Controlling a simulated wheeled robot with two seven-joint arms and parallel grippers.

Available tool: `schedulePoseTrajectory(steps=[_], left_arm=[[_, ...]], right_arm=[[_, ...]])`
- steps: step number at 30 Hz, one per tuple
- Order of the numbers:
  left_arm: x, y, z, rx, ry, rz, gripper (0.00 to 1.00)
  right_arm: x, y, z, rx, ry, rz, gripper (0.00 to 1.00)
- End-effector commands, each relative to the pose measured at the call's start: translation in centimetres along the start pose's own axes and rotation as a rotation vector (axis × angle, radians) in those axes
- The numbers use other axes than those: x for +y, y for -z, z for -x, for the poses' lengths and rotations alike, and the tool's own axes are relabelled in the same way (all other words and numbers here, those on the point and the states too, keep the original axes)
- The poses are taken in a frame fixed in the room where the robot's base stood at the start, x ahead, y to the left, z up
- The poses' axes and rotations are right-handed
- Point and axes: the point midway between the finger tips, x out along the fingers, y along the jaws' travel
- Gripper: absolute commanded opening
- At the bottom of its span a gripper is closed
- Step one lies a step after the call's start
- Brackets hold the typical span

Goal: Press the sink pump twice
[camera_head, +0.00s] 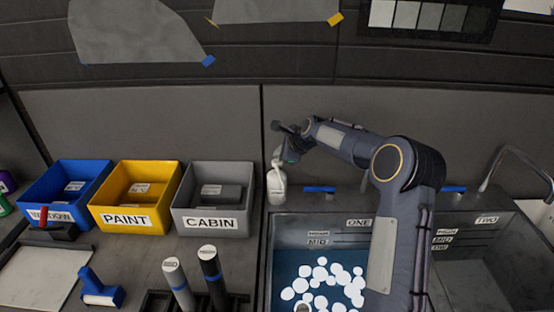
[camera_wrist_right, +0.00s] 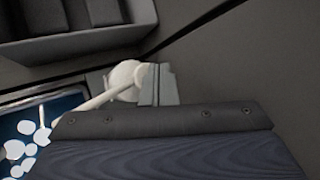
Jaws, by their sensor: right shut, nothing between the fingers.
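The sink pump (camera_head: 277,186) is a white bottle standing upright on the ledge behind the left sink, right of the CABIN bin. My right arm reaches over the left sink. Its gripper (camera_head: 287,157) is shut and empty, at the top of the pump. In the right wrist view the white pump head (camera_wrist_right: 125,75) and its spout show just beside the grey fingertips (camera_wrist_right: 158,84). I cannot tell whether they touch the head. My left gripper is in neither view.
The left sink (camera_head: 285,232) holds blue water with white foam; the right sink (camera_head: 475,275) looks empty. Blue, yellow and grey bins stand left of the pump, the grey CABIN bin (camera_head: 213,222) nearest. Two bottles stand in front. A wall rises close behind the pump.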

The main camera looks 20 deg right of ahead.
Motion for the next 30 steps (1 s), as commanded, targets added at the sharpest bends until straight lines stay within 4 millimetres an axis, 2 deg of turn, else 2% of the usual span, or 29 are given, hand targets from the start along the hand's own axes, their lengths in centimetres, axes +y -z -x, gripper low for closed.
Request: schedulePoseTrajectory(steps=[8, 17, 24, 30], left_arm=[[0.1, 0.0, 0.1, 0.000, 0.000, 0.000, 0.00], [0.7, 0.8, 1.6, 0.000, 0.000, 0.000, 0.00], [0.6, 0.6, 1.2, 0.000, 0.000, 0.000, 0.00], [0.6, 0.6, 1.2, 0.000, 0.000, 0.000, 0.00]], right_arm=[[-0.2, -0.2, 0.2, -0.001, 0.002, 0.000, 0.00], [-1.6, -1.7, 2.1, -0.003, 0.003, 0.001, 0.00], [-2.5, -2.6, 3.4, -0.002, 0.003, 0.001, 0.00], [-2.6, -2.6, 3.5, -0.002, 0.001, 0.000, 0.00]])
